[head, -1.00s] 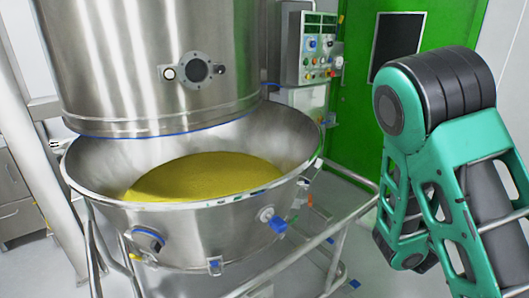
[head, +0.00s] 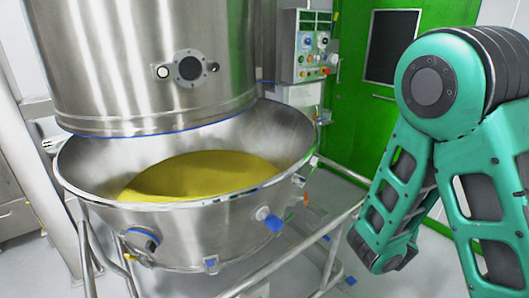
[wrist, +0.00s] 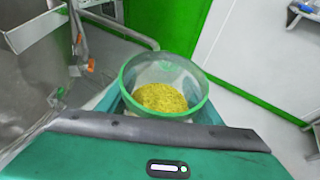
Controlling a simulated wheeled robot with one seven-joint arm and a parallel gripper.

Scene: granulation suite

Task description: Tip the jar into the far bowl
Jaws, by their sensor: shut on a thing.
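A clear jar with a green rim (wrist: 140,65) shows in the wrist view, with yellow granules (wrist: 162,98) in its bottom. My gripper (wrist: 163,115) is shut on the jar, with teal parts on both sides of it. The jar's mouth faces the wrist camera, and the granules lie inside. In the head view, a wide steel bowl (head: 190,222) stands open under a steel column and holds yellow powder (head: 200,175). It is the only bowl I can make out there. My arm is at the right of the head view, and my gripper and the jar are outside that view.
The steel column (head: 150,60) hangs over the bowl's back part, leaving the front open. A tubular frame (head: 300,255) carries the bowl. A control panel (head: 306,48) and a green door (head: 370,110) stand behind.

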